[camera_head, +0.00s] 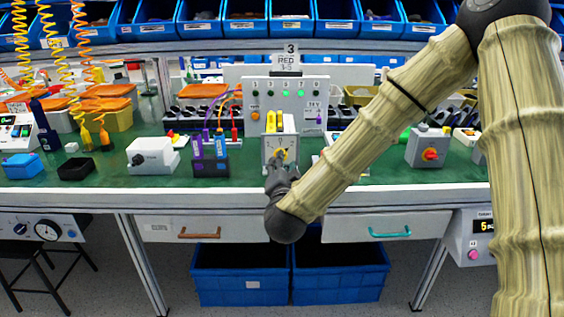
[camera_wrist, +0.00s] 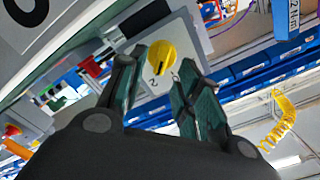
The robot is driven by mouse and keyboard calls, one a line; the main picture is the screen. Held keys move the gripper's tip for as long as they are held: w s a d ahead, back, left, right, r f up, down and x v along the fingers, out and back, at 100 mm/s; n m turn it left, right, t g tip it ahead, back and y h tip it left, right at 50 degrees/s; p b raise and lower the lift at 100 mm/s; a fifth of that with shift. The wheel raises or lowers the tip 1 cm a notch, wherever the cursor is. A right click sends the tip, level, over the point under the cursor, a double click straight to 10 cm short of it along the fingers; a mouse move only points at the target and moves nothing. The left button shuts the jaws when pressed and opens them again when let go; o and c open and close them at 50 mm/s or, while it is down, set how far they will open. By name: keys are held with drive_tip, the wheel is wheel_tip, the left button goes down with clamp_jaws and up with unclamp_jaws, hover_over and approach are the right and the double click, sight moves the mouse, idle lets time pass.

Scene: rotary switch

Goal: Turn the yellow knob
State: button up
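The yellow knob (camera_head: 281,154) is on the front of a white box (camera_head: 268,143) with a dial face, on the green bench top. My gripper (camera_head: 280,163) is in front of the knob and partly covers the lower dial in the head view. In the wrist view my gripper (camera_wrist: 162,62) has its two dark green fingers apart, with the knob between or just beyond their tips. I cannot tell whether they touch it.
A red knob on a grey box (camera_head: 428,147) stands to the right. A holder with blue and purple tools (camera_head: 208,160) and a white box (camera_head: 152,155) stand to the left. A panel with green lights (camera_head: 287,87) rises behind. Blue bins (camera_head: 241,275) sit under the bench.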

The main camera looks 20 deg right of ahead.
drive_tip(key=v, duration=0.8)
drive_tip(key=shift+s, duration=0.3)
drive_tip(key=s+a+f+n+g+y, duration=0.1)
drive_tip(key=s+f+n+g+y, duration=0.4)
drive_tip(key=f, duration=1.1)
drive_tip(key=s+a+f+n+g, duration=0.1)
drive_tip(key=s+f+n+g, duration=0.35)
drive_tip(key=f, duration=1.25)
drive_tip(key=s+d+f+n+g, duration=0.1)
drive_tip(key=s+d+f+g, duration=0.15)
drive_tip(key=s+f, duration=0.45)
drive_tip(key=s+d+f+n+g, duration=0.1)
drive_tip(key=s+f+g, duration=0.25)
drive_tip(key=s, duration=0.75)
drive_tip(key=s+d+f+n+g, duration=0.1)
drive_tip(key=s+f+g, duration=0.1)
drive_tip(key=s+f, duration=0.6)
wheel_tip(320, 180, up, 23)
drive_tip(key=s+p, duration=0.1)
drive_tip(key=p, duration=2)
drive_tip(key=shift+f, duration=0.2)
drive_tip(key=shift+d+m, duration=0.15)
drive_tip(key=shift+m, duration=0.2)
